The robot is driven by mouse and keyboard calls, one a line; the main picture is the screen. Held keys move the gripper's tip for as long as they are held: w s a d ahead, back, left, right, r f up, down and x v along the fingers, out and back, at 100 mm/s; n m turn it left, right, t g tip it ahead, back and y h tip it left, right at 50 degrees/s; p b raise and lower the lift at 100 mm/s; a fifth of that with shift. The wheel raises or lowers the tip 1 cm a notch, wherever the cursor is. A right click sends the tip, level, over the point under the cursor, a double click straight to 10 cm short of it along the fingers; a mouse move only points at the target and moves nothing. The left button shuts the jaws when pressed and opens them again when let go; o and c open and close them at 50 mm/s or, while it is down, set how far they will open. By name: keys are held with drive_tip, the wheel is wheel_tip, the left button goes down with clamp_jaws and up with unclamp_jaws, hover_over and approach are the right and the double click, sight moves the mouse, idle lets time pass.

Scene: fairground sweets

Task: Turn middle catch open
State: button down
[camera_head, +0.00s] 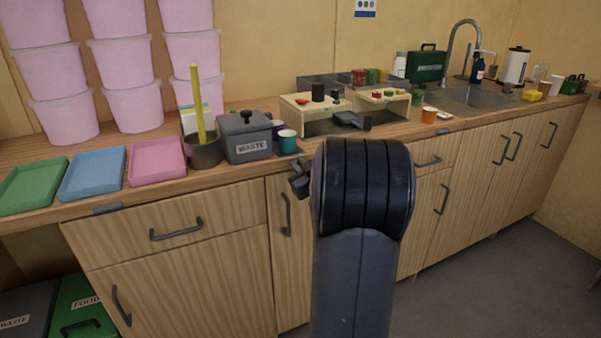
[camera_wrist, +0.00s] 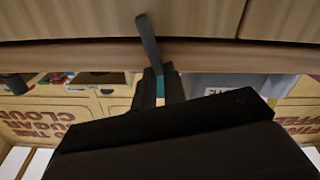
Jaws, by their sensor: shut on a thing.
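In the wrist view a dark grey bar, apparently the middle catch (camera_wrist: 148,38), stands across the counter's front edge, with one end between the jaws. My gripper (camera_wrist: 157,75) is shut on that end. In the head view my gripper (camera_head: 299,180) is at the counter's front edge, below the teal cup (camera_head: 287,141). The middle catch cannot be made out there, and my arm covers the edge to the right. Similar dark catches lie along the edge at the left (camera_head: 107,208) and right (camera_head: 450,131).
The grey waste bin (camera_head: 246,136) and a pot with a yellow stick (camera_head: 202,150) stand close behind my gripper. Coloured trays (camera_head: 93,175) line the counter at left. A vertical door handle (camera_head: 286,214) sits just below my gripper. Open floor (camera_head: 470,285) lies at right.

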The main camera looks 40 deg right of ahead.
drive_tip(key=shift+w+a+f+n+b, duration=0.1)
drive_tip(key=shift+a+f+n+b, duration=0.1)
drive_tip(key=shift+n+b, duration=1.9)
drive_tip(key=shift+s+a+f+n+b, duration=0.1)
drive_tip(key=shift+f+n+b, duration=0.15)
drive_tip(key=shift+n+b, duration=1.9)
drive_tip(key=shift+w+a+f+n+b, duration=0.15)
drive_tip(key=shift+n+b, duration=1.2)
drive_tip(key=shift+n, duration=1.5)
drive_tip(key=c, duration=1.5)
unclamp_jaws()
drive_tip(key=p+v, duration=0.1)
drive_tip(key=v, duration=1)
drive_tip(key=shift+a+p, duration=0.1)
drive_tip(key=shift+p, duration=0.25)
